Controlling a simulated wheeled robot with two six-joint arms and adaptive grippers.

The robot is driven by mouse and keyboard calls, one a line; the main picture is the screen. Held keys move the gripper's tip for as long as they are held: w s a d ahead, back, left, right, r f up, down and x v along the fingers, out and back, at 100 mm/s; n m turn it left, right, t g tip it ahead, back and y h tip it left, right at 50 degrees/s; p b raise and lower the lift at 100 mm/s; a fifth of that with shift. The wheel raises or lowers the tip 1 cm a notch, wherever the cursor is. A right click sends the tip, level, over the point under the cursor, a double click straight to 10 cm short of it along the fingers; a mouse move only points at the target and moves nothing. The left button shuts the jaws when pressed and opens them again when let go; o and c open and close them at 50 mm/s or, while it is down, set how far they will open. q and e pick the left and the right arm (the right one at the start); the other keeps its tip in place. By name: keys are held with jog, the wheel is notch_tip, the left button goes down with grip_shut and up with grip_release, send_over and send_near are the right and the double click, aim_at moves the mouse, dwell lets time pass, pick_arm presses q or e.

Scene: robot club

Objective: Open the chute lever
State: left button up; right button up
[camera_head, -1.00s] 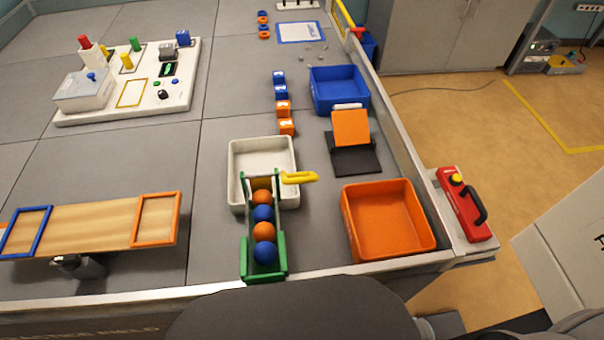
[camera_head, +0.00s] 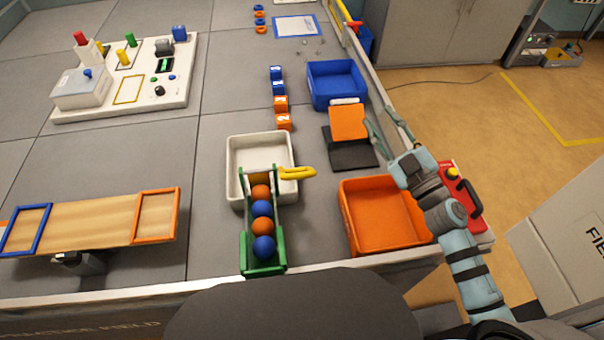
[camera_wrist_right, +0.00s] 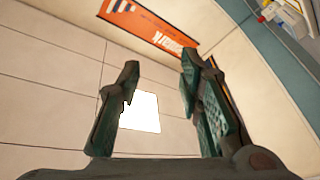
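The green chute (camera_head: 246,240) holds a row of orange and blue balls and slopes toward the white tray (camera_head: 232,160). The yellow chute lever (camera_head: 298,173) sticks out to the right from the chute's upper end, over the tray's right rim. My right gripper (camera_head: 386,132) is raised above the right side of the table, to the right of the lever and well apart from it. In the right wrist view its two fingers (camera_wrist_right: 155,100) are spread with nothing between them. My left gripper is not in view.
An orange bin (camera_head: 350,240) stands right of the chute, with a black stand and orange panel (camera_head: 348,122) behind it. A blue bin (camera_head: 318,98) and several small blocks (camera_head: 281,104) lie farther back. A wooden beam (camera_head: 95,225) lies at left.

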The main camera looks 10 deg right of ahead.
jog(key=a+n+g+y, duration=0.5)
jog(key=n+y, duration=0.2)
jog(key=n+g, duration=0.6)
jog(key=g, duration=0.5)
send_near(307, 175)
jog(key=shift+y, duration=0.4)
jog(key=x, duration=1.2)
jog(key=shift+d+f, duration=0.1)
jog(key=shift+f, duration=0.25)
grip_shut()
